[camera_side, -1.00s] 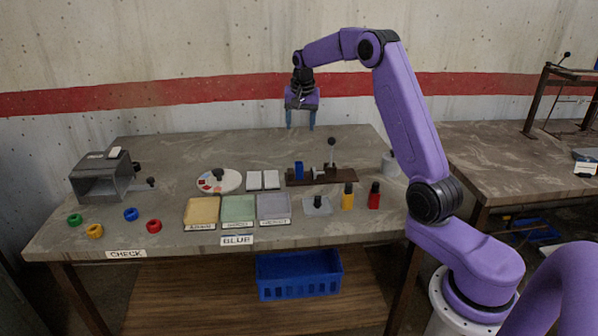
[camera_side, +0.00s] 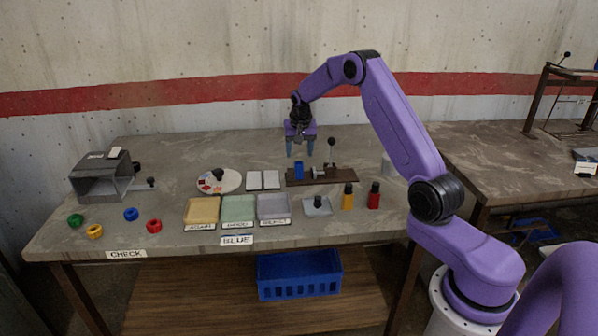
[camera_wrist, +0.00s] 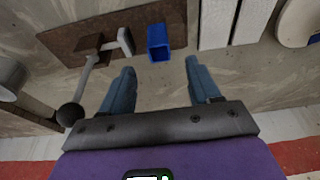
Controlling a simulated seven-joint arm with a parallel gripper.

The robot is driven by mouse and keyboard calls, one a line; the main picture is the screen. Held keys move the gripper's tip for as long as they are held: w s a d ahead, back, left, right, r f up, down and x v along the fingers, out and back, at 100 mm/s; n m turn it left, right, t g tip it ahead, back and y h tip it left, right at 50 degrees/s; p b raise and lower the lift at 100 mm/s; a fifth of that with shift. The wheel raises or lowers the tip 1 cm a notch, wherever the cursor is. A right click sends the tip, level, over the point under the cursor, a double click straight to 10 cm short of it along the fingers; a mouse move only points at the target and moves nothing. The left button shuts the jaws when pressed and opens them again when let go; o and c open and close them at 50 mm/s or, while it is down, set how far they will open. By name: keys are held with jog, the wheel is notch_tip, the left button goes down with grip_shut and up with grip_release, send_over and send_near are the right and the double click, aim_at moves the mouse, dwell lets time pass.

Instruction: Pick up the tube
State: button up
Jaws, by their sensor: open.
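The tube is a small blue square-section piece (camera_side: 298,170) standing upright at the left part of a brown fixture board (camera_side: 342,176). In the wrist view the tube (camera_wrist: 158,43) shows its open hollow end, just beyond the fingertips and roughly centred between them. My gripper (camera_side: 300,154) is open and empty, with its fingers pointing down above and a little behind the tube. The fingers (camera_wrist: 160,68) do not surround the tube in the wrist view. The tube's lower end is hidden in the wrist view.
A clamp with a black-knobbed lever (camera_side: 332,142) stands right of the tube on the board; the knob (camera_wrist: 70,114) shows beside my finger. White blocks (camera_side: 263,180) lie to the left. Bottles (camera_side: 348,199) and trays (camera_side: 238,210) stand in front. A grey cylinder (camera_side: 388,163) is at right.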

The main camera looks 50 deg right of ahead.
send_over(299, 178)
jog(key=shift+x, duration=2.7)
jog(key=shift+s, duration=0.15)
jog(key=c, duration=0.9)
